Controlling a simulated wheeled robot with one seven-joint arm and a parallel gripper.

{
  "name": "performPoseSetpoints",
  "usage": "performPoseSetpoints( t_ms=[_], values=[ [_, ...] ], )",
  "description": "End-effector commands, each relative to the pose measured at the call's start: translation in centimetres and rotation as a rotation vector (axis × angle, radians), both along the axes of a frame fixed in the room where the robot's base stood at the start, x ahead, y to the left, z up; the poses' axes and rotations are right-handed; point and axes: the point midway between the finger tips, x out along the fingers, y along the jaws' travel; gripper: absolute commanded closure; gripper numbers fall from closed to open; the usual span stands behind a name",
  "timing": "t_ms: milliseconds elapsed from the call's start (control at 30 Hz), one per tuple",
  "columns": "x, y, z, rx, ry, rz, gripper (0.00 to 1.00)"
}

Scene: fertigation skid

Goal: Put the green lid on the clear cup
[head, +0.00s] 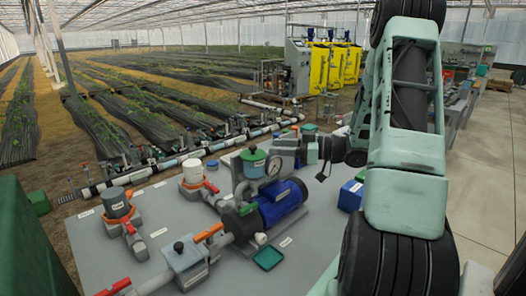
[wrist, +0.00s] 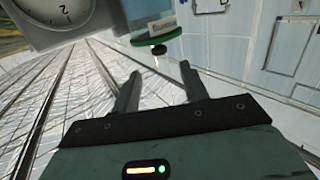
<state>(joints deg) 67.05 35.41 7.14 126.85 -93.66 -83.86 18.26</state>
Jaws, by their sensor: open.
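The green lid (head: 253,155) is round with a small black knob on top. It sits on top of the clear cup (head: 254,170), beside the pressure gauge. In the wrist view, which looks upside down, the green lid (wrist: 157,37) lies against the labelled cup (wrist: 147,12), with its knob pointing toward my fingers. I cannot tell whether the lid is fully seated. My gripper (head: 277,150) is just right of the lid in the head view. In the wrist view my gripper (wrist: 160,70) is open, with nothing between its fingertips, and the knob is just beyond them.
The gauge (head: 274,166) and blue pump motor (head: 282,203) crowd the cup. A dark green square tray (head: 268,258) lies empty on the grey skid top (head: 330,225). Red-handled valves and white and grey capped units (head: 193,171) stand left. A blue box (head: 351,195) is under my arm.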

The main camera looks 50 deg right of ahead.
Motion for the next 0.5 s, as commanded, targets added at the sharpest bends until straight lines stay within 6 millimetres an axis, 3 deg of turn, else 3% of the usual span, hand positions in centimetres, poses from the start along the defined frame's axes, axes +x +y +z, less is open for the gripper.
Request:
performPoseSetpoints(
  t_ms=[200, 500],
  values=[
    [-2.6, -1.6, 0.1, -0.002, -0.001, -0.001, 0.56],
    [-3.2, -1.9, 0.2, -0.001, 0.0, 0.001, 0.56]
  ],
)
